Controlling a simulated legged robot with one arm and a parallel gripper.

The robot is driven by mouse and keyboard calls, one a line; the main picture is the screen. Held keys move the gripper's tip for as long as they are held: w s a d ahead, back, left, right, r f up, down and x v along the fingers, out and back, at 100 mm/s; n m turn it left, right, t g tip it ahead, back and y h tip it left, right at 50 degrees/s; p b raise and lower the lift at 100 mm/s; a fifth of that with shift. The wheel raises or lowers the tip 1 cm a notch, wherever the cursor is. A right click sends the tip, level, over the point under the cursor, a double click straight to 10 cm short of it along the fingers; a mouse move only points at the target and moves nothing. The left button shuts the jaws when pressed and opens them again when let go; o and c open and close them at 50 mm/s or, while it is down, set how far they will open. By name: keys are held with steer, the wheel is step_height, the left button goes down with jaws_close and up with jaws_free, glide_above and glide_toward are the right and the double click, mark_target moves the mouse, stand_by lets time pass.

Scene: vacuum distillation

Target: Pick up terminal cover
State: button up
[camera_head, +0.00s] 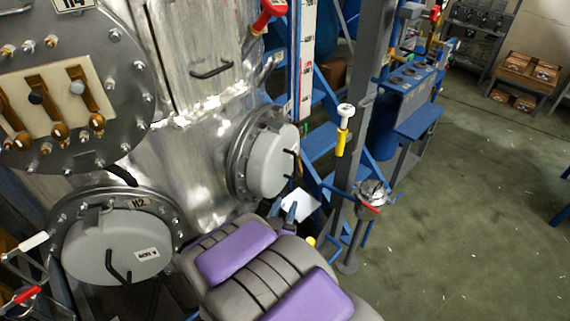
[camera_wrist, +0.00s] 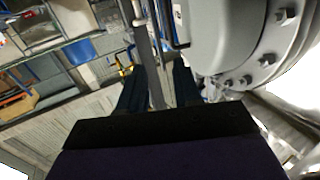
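A round grey cover (camera_head: 268,163) with a black handle sits on a bolted flange on the metal vessel's right side. In the wrist view this cover (camera_wrist: 225,38) fills the upper right, its black handle (camera_wrist: 180,22) at its left edge. I cannot tell from markings which is the terminal cover. My gripper (camera_head: 288,211) is just below the right cover, apart from its handle. Its two dark fingers (camera_wrist: 158,88) are spread with nothing held between them.
A blue-grey post (camera_head: 367,110) with a valve (camera_head: 371,192) stands right of my gripper. Blue steps (camera_head: 320,140) are behind it. A panel with brass terminals (camera_head: 62,108) is at upper left. The green floor (camera_head: 470,220) at right is clear.

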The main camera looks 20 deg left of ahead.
mark_target(295, 164)
steer(key=w+a+b, duration=0.1)
steer(key=w, duration=0.4)
steer(key=w+a+b, duration=0.1)
steer(key=w, duration=0.5)
steer(key=w+a+b, duration=0.1)
steer(key=w, duration=0.5)
steer(key=shift+a, duration=0.5)
steer(key=shift+a+f, duration=0.1)
steer(key=shift+c, duration=0.6)
steer(key=shift+d, duration=0.25)
jaws_close()
steer(key=shift+a, duration=0.15)
